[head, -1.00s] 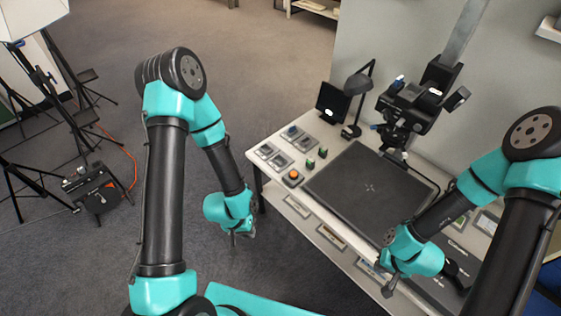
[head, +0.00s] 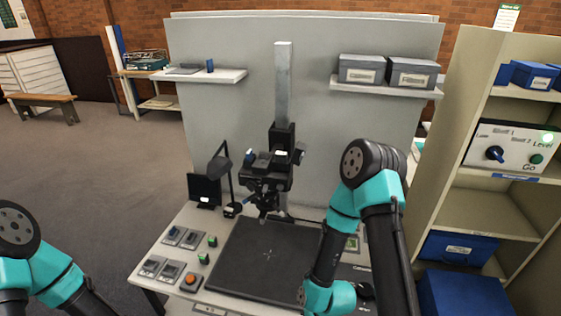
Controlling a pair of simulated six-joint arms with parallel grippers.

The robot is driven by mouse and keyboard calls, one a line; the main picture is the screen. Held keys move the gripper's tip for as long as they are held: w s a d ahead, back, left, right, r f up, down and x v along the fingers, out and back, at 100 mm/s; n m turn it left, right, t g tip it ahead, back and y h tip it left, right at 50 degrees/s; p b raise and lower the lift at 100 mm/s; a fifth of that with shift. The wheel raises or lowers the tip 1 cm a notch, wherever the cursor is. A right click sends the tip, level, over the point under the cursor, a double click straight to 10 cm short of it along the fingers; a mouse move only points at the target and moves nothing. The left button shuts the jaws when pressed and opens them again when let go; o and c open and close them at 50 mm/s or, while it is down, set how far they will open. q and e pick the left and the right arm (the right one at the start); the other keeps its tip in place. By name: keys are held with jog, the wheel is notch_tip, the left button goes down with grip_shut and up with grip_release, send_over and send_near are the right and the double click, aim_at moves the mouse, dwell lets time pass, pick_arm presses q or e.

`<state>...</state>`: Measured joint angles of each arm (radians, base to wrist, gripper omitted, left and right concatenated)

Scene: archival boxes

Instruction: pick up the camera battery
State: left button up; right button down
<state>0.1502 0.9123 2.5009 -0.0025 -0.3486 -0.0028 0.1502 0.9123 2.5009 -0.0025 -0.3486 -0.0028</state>
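I cannot tell for certain which thing is the camera battery. Small dark blocks with green faces stand on the left of the copy table, one at the back (head: 212,241) and one nearer the front (head: 203,259). Small grey trays (head: 192,238) lie beside them, and a blue piece (head: 173,231) sits in one. My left gripper is out of view; only part of its arm shows at lower left. My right arm reaches down over the table's right side, and its gripper is cut off below the bottom edge.
A dark baseboard (head: 262,258) fills the table's middle, under a camera (head: 265,178) on a column. A small monitor (head: 204,191) and a lamp (head: 219,165) stand behind. An orange button (head: 190,279) is at front left. A shelving unit (head: 490,210) stands at right.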

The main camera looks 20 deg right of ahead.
jog(key=c, duration=1.8)
grip_release()
jog(key=o, duration=1)
jog(key=shift+c, duration=0.2)
